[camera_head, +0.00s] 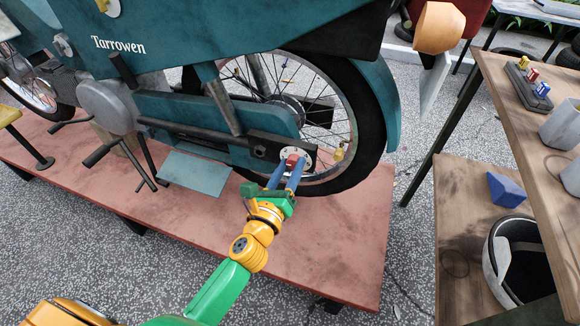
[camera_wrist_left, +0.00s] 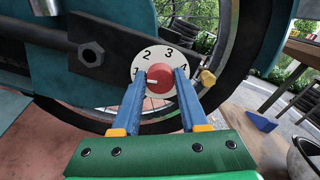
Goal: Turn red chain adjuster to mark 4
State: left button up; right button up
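The red chain adjuster (camera_head: 292,161) is a round red knob on a white dial at the motorbike's rear axle. It also shows in the left wrist view (camera_wrist_left: 160,82), where the white dial plate (camera_wrist_left: 150,59) carries marks 1 to 4. A pale line on the knob points left, towards mark 1. My left gripper (camera_head: 286,170) has its blue fingers on both sides of the knob. In the left wrist view the fingertips (camera_wrist_left: 163,77) appear to touch its left and right edges. My right gripper is in neither view.
The teal motorbike (camera_head: 160,45) stands on a reddish platform (camera_head: 330,240). A yellow knob (camera_head: 339,154) sits just right of the dial. A wooden bench (camera_head: 510,100) at right holds grey cups; below it are a blue wedge (camera_head: 505,190) and a bucket (camera_head: 522,262).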

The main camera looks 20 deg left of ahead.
pick_arm(q)
grip_shut()
